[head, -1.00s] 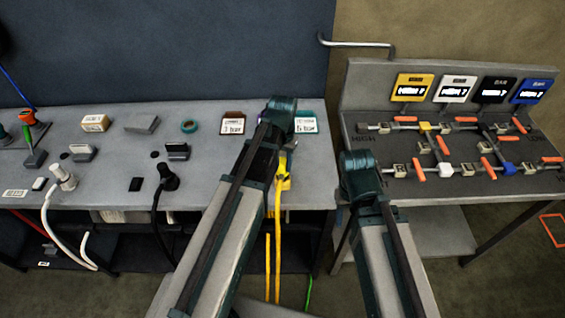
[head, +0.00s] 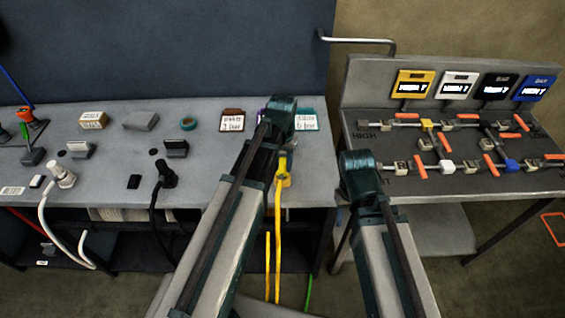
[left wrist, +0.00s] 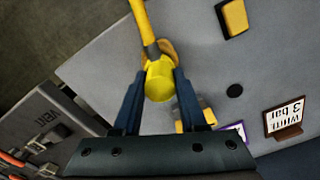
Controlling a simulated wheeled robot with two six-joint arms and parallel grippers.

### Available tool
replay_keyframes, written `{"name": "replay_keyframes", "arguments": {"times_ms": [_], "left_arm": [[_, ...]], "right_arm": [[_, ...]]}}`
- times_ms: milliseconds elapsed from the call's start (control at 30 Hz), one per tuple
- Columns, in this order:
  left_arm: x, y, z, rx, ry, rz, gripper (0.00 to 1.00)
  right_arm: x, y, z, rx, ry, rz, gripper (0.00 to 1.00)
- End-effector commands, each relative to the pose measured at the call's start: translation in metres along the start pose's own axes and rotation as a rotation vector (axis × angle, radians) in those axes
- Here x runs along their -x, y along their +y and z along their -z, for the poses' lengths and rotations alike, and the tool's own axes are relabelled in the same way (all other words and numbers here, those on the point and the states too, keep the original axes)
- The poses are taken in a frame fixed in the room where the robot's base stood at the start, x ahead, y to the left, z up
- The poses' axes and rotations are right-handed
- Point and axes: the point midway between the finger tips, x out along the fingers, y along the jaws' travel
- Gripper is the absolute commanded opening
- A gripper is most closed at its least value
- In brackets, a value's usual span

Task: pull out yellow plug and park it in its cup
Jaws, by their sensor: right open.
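The yellow plug (left wrist: 159,80) sits between the two fingers of my left gripper (left wrist: 160,76) in the left wrist view. The fingers lie against both its sides. Its yellow cable leads away at the top. In the head view the yellow plug (head: 284,172) shows beside my left forearm, near the bench's front edge, its cable hanging down. I cannot tell whether it is still seated. A yellow-topped block (left wrist: 233,17) and a dark round hole (left wrist: 234,91) are nearby; I cannot tell which part is the cup. My right gripper (head: 361,172) is over the gap between benches, its fingers mostly hidden.
White (head: 62,175) and black (head: 167,175) plugs with cables stand farther left on the grey bench (head: 220,180). A label stand (head: 231,120) stands near my left arm.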

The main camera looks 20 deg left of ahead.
Motion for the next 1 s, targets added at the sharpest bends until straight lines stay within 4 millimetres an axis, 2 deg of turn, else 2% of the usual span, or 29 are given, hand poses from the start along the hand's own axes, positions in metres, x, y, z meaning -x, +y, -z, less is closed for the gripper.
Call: {"name": "replay_keyframes", "arguments": {"times_ms": [33, 167, 200, 667, 867, 1000], "left_arm": [[0.0, 0.0, 0.0, 0.0, 0.0, 0.0, 0.5], [0.0, 0.0, 0.0, 0.0, 0.0, 0.0, 0.73], [0.0, 0.0, 0.0, 0.0, 0.0, 0.0, 0.76], [0.007, 0.0, 0.0, 0.0, 0.0, 0.0, 0.76], [0.026, 0.0, 0.0, 0.0, 0.0, 0.0, 0.76], [0.045, 0.0, 0.0, 0.0, 0.0, 0.0, 0.76]], "right_arm": [[0.0, 0.0, 0.0, 0.0, 0.0, 0.0, 0.5], [0.0, 0.0, 0.0, 0.0, 0.0, 0.0, 0.5], [0.0, 0.0, 0.0, 0.0, 0.0, 0.0, 0.5], [0.007, 0.001, 0.0, -0.001, 0.0, 0.0, 0.5], [0.025, 0.002, -0.002, -0.001, 0.0, 0.0, 0.5], [0.045, 0.004, -0.003, -0.001, 0.0, 0.0, 0.5]]}}
